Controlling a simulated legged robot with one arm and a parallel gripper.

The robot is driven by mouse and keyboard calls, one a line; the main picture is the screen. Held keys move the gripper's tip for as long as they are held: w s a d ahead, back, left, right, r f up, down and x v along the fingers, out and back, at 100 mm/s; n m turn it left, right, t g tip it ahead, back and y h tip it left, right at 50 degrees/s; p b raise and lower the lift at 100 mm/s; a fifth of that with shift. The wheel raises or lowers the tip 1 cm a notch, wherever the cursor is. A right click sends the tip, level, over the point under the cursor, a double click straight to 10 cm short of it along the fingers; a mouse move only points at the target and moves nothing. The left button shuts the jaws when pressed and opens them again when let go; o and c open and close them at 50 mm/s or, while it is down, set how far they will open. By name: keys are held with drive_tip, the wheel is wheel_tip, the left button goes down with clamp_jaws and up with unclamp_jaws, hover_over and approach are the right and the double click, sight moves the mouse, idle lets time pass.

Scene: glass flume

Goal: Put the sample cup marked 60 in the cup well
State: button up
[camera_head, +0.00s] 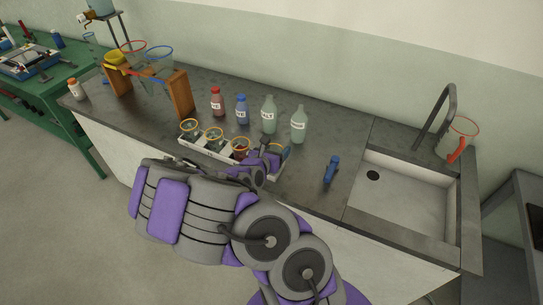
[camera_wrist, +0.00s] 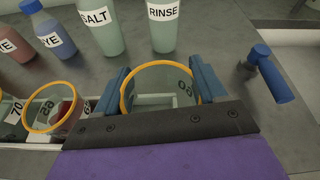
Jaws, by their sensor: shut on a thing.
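My gripper (camera_wrist: 160,72) is shut on a clear glass cup (camera_wrist: 150,84) with an orange rim, one blue finger on each side. Its mark shows reversed through the glass and looks like 60. The cup is upright at the right end of a white tray (camera_head: 205,151), parts of which show through the glass. I cannot tell whether it rests in the tray or hangs above it. In the head view my gripper (camera_head: 272,155) hides most of the cup. No separate cup well can be made out.
Several orange-rimmed cups stand in the tray, one (camera_wrist: 45,110) close left of my gripper. Behind are red (camera_head: 217,102), blue (camera_head: 242,109) and two pale green bottles (camera_head: 268,114). A blue tool (camera_head: 332,169) and sink (camera_head: 405,190) lie right, a wooden stand (camera_head: 181,94) left.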

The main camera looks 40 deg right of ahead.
drive_tip(key=shift+w+d+f, duration=0.15)
drive_tip(key=shift+w, duration=0.5)
drive_tip(key=shift+w+d+f, duration=0.1)
drive_tip(key=shift+w+d, duration=0.05)
drive_tip(key=shift+w, duration=0.5)
wheel_tip(320, 180, down, 4)
drive_tip(key=shift+r+b, duration=0.25)
drive_tip(key=shift+b, duration=0.5)
drive_tip(key=shift+s+r, duration=0.1)
drive_tip(key=o, duration=1.6)
